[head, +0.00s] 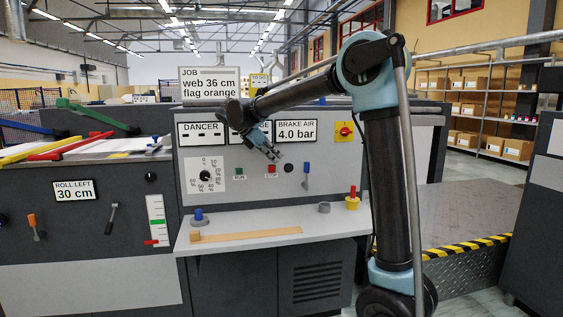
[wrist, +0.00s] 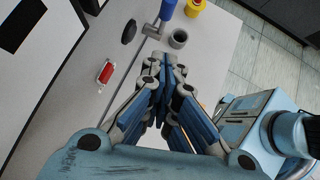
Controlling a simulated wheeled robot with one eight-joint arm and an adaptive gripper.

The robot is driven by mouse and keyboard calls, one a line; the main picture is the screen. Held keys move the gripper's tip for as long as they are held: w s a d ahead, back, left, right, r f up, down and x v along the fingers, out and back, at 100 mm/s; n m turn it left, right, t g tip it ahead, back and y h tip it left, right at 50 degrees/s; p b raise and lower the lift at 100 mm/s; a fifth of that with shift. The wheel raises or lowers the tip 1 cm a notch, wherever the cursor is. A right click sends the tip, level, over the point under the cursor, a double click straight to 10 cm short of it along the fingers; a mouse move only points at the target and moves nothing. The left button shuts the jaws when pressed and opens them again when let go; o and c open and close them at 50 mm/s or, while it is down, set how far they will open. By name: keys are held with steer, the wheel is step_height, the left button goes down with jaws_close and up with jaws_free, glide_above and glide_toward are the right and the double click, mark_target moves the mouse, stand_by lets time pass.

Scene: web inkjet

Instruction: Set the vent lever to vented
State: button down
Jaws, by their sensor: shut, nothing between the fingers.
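No lever carries a readable vent label. A lever with a blue handle (head: 306,170) stands on the console panel, right of the black knob, handle up; it also shows at the top of the wrist view (wrist: 167,9). On the left cabinet are an orange-handled lever (head: 33,221) and a dark-handled lever (head: 112,212), both tilted. My gripper (head: 276,155) is shut and empty in front of the panel, above the stop button. In the wrist view my gripper (wrist: 164,62) has its fingertips together, apart from the blue lever.
The console shelf (head: 330,224) below holds a grey ring (head: 324,207), a yellow pot with a red top (head: 352,200), a blue knob-like piece (head: 199,215) and a wooden strip (head: 250,235). A black knob (head: 289,168) and red stop button (head: 271,168) sit near my gripper.

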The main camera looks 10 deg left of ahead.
steer(key=w+d+r+x, duration=0.1)
steer(key=r+x, duration=0.1)
steer(key=x, duration=0.9)
steer(key=shift+d, duration=0.4)
steer(key=shift+w+f, duration=0.1)
steer(key=shift+d+y, duration=0.25)
steer(key=shift+y, duration=0.05)
